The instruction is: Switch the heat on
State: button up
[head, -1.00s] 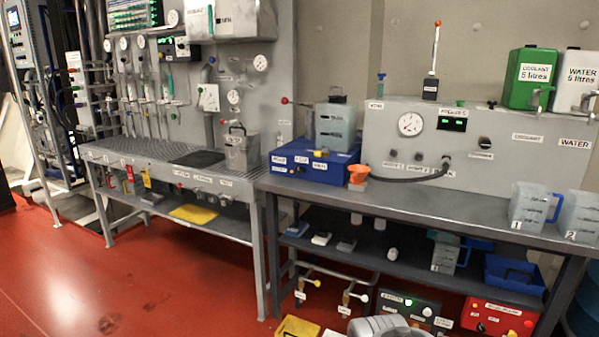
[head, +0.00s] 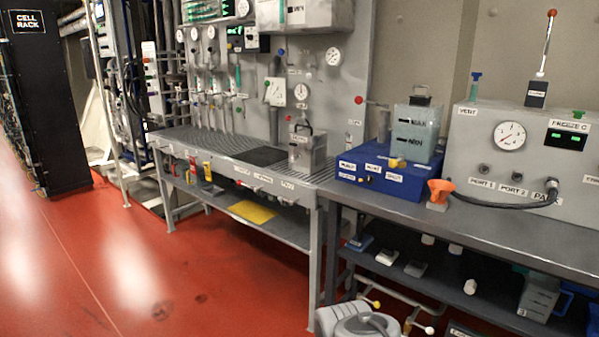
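No switch that I can clearly read as the heat switch shows. A grey-green tank (head: 416,133) stands on the box. A grey panel (head: 470,140) to the right bears a round gauge (head: 510,136), a green display (head: 567,137) and ports. A grey rounded part of my arm shows at the bottom edge; my gripper's fingers are not in view.
The right bench (head: 450,222) has a lower shelf with small items. An orange funnel (head: 440,193) stands on it. The left bench (head: 180,139) holds a metal can (head: 307,150) before a gauge board. Red floor (head: 130,270) is clear at the left. A black cell rack (head: 40,100) stands far left.

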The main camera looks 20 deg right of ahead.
aim_at(369, 180)
jog(key=u, duration=0.55)
jog(key=i, duration=1)
jog(key=u, duration=0.4)
